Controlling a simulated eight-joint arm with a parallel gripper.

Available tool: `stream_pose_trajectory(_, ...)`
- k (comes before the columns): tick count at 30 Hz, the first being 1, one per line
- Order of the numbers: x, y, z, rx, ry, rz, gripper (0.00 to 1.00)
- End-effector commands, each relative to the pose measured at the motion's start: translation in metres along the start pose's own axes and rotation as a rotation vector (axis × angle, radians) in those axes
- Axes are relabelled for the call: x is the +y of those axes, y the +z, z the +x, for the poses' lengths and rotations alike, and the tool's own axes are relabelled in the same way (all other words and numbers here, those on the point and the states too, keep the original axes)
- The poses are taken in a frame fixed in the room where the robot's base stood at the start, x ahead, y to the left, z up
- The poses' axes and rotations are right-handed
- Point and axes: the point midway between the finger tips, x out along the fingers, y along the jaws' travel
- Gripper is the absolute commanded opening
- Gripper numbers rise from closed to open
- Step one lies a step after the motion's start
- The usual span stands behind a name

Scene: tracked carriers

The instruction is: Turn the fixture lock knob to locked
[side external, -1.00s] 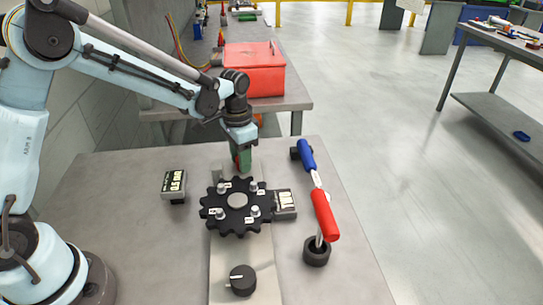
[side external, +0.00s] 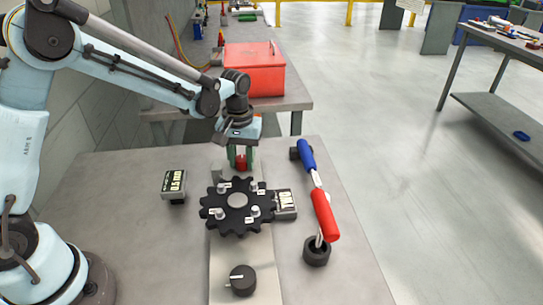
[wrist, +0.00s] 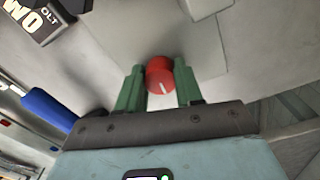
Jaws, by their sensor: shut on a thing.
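A red knob (side external: 241,162) with a white pointer line stands at the far end of the metal plate (side external: 240,262), behind the black toothed wheel (side external: 238,201). My gripper (side external: 242,157) points down over it, with its green fingers on either side. In the wrist view, my gripper (wrist: 159,85) is shut on the red knob (wrist: 159,72), and the white line on the knob's face shows. No lock marking is readable around the knob. A black knob (side external: 242,280) with a white line sits at the plate's near end, away from my gripper.
A small labelled block (side external: 174,186) is at left. A red box (side external: 254,70) sits on the bench behind. The table's left front is clear.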

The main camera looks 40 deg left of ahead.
Motion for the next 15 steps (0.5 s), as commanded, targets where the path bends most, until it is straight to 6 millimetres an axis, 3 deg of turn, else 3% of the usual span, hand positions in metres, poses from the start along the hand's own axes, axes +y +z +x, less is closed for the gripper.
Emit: stream_pose_trajectory(15, 0.0004, 0.0001, -0.0006, -0.001, 0.000, -0.106, 0.05)
